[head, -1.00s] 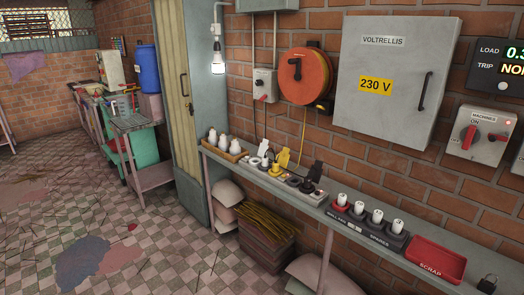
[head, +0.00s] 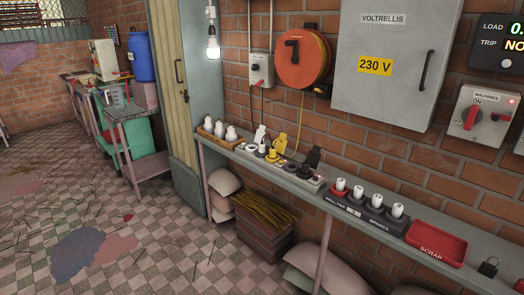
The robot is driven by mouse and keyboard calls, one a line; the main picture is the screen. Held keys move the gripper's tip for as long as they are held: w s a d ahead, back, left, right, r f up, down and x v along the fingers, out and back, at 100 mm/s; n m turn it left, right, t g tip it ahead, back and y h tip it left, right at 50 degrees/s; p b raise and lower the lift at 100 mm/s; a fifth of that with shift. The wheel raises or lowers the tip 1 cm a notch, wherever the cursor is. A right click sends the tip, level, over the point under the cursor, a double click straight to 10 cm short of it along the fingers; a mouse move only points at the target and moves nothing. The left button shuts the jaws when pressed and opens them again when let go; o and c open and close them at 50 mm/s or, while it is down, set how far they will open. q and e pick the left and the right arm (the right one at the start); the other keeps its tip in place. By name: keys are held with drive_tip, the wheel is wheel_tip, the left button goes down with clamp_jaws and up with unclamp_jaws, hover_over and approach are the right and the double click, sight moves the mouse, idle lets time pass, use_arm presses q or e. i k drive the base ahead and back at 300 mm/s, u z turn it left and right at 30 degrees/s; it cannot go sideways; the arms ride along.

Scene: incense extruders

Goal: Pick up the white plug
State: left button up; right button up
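A small white plug (head: 262,149) sits in a power strip (head: 294,173) on the narrow wall shelf in the head view. A yellow plug (head: 272,155) and a black plug (head: 305,172) stand to its right on the same strip. White (head: 259,134), yellow (head: 281,141) and black (head: 313,157) tags stand behind the plugs. The plugs are small in the picture, so their fine shape cannot be made out. Neither of my grippers is in view.
The shelf (head: 345,212) also holds a wooden tray of white bulb-like items (head: 231,132), a rack of white-topped spares (head: 377,205), a red scrap tray (head: 437,243) and a padlock (head: 489,266). Sacks and a crate of sticks (head: 262,209) lie underneath. Open tiled floor lies left.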

sight(261, 150)
drive_tip(key=u, duration=0.4)
drive_tip(key=i, duration=2.4)
drive_tip(key=z, duration=0.95)
